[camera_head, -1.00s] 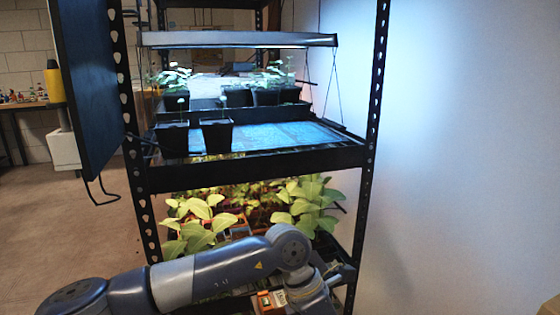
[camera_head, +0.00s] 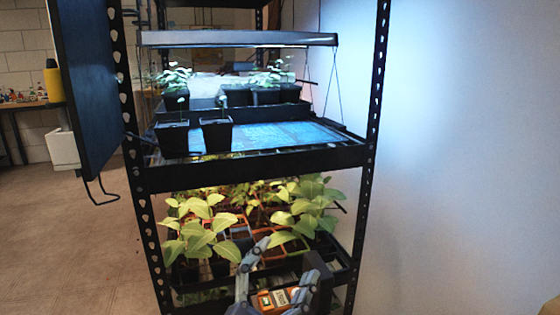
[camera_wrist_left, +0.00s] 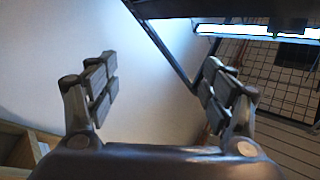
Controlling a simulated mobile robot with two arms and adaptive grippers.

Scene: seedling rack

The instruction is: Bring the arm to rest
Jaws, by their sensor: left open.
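My left gripper (camera_head: 275,272) shows at the bottom centre of the head view, in front of the lower part of the rack. Its two fingers are spread apart and nothing is between them. In the left wrist view the open fingers (camera_wrist_left: 160,88) frame the pale wall and a dark rack post. Most of the left arm is below the head view's edge. My right gripper is not in any view.
The seedling rack (camera_head: 260,165) has black pots (camera_head: 217,134) on its upper shelf and leafy plants (camera_head: 200,228) below. An orange box (camera_head: 272,299) sits low, by the gripper. A dark panel (camera_head: 88,85) hangs at left. Open floor (camera_head: 70,250) lies left; the wall is right.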

